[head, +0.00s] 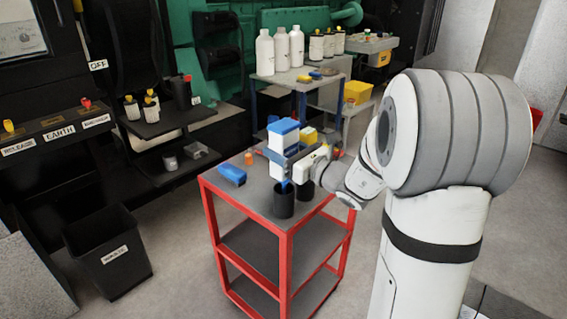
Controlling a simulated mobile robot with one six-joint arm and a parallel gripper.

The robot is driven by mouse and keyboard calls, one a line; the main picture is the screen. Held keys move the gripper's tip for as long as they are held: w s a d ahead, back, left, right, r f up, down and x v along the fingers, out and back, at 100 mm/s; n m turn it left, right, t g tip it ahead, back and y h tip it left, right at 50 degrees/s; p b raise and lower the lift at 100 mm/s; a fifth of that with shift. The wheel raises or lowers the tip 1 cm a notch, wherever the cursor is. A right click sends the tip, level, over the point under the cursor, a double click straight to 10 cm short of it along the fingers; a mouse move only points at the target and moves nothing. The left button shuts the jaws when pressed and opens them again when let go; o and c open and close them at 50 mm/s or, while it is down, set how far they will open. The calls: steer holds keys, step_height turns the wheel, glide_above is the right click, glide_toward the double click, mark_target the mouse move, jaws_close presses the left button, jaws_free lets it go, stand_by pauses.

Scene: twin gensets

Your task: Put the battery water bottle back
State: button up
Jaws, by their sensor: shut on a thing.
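A blue part shows below the gripper, at the mouth of a black cup (283,206) on the cart top. I cannot tell whether its lower end is inside the cup or just above or behind it. The gripper hides the middle of the bottle.
The red cart (287,245) also carries a second black cup (306,191), a blue thing (232,174) and a small orange item (249,158). Behind it, a blue-legged table (290,78) holds several white bottles. A black bin (108,255) stands at left.

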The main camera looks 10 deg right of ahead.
step_height(320, 180, down, 3)
steer(key=shift+f, duration=0.1)
steer(key=shift+a, duration=0.1)
steer(key=shift+b, duration=0.3)
steer(key=o, duration=0.6)
steer(key=shift+f, duration=0.1)
steer(key=o, duration=0.5)
